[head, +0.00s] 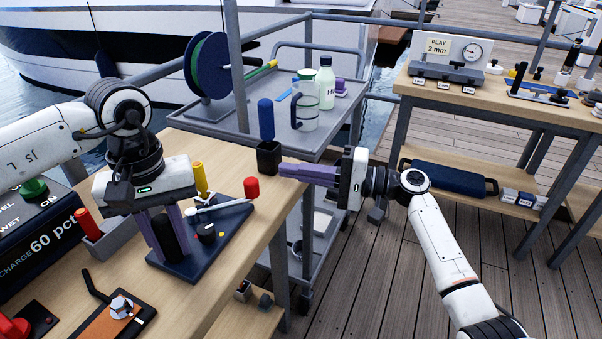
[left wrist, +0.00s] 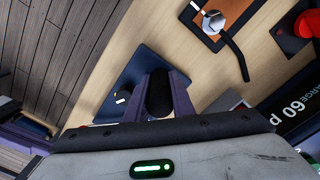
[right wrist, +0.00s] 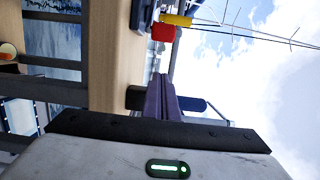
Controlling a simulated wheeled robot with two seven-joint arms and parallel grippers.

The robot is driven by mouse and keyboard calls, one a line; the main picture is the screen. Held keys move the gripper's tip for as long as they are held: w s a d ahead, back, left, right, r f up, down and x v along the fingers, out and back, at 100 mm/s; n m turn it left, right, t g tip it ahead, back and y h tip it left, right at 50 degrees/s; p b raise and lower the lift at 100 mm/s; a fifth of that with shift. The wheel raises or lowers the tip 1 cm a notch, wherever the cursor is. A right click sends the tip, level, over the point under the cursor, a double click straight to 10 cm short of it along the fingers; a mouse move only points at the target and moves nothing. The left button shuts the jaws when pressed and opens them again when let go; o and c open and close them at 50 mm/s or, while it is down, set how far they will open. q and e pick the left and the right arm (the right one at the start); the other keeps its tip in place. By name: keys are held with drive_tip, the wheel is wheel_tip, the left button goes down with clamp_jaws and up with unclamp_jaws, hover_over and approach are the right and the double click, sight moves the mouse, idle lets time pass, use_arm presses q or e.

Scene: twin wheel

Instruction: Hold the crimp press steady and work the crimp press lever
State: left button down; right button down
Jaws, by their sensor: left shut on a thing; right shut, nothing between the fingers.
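The crimp press (head: 222,228) has a dark blue base plate on the wooden bench, with a yellow post (head: 200,178) and a pale lever (head: 222,205) ending in a red knob (head: 251,187). My left gripper (head: 168,248) points down and is shut on the press's black upright grip, which shows between its fingers in the left wrist view (left wrist: 158,95). My right gripper (head: 283,169) is shut and empty, to the right of the red knob and apart from it. In the right wrist view, the red knob (right wrist: 163,32) lies beyond its fingertips (right wrist: 160,76).
A black cup (head: 268,158) with a blue handle (head: 266,118) above it stands at the bench edge, close to my right fingertips. A grey trolley (head: 235,118) with a reel and bottles stands behind. An orange pad (head: 108,318) lies at the front left.

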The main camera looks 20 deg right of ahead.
use_arm(q)
drive_tip(key=shift+f, duration=0.1)
use_arm(e)
drive_tip(key=x, duration=0.6)
drive_tip(key=shift+w, duration=0.1)
drive_tip(key=s, duration=0.3)
drive_tip(key=shift+a, duration=0.4)
drive_tip(key=shift+s+a, duration=0.15)
drive_tip(key=shift+s, duration=0.3)
drive_tip(key=shift+s, duration=0.1)
